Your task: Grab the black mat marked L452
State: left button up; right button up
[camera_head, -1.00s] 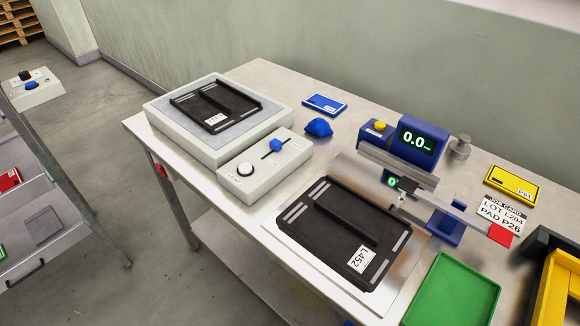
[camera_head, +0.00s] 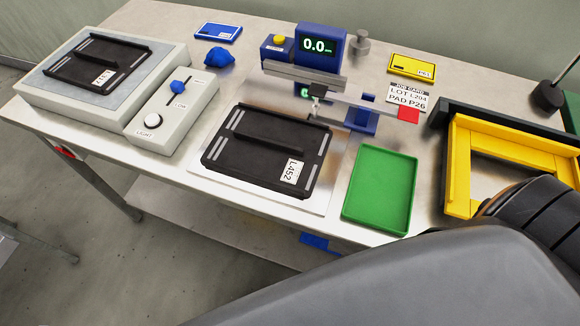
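The black mat marked L452 (camera_head: 255,158) lies flat on a pale plate (camera_head: 207,176) at the front middle of the metal table. It has a raised bar across it, light stripes at its ends and a white label at its lower right. Another black mat (camera_head: 88,63) with a white label lies on the light box at the left. A large grey and black part of my arm fills the lower right. Neither gripper's fingers show, and nothing touches the L452 mat.
A green tray (camera_head: 381,190) stands right of the mat, and a yellow frame (camera_head: 462,165) further right. A blue gauge (camera_head: 320,45) with a sliding arm stands behind the mat. A control box (camera_head: 172,112) stands to its left. The table's front edge is close below the mat.

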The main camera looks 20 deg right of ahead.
aim_at(279, 151)
jog(key=k+l+z, duration=0.1)
jog(key=k+l, duration=0.15)
jog(key=k+l+z, duration=0.15)
jog(key=l, duration=0.25)
jog(key=k+l+z, duration=0.1)
jog(key=k+l, duration=0.2)
jog(key=k+l+z, duration=0.15)
jog(key=l, duration=0.3)
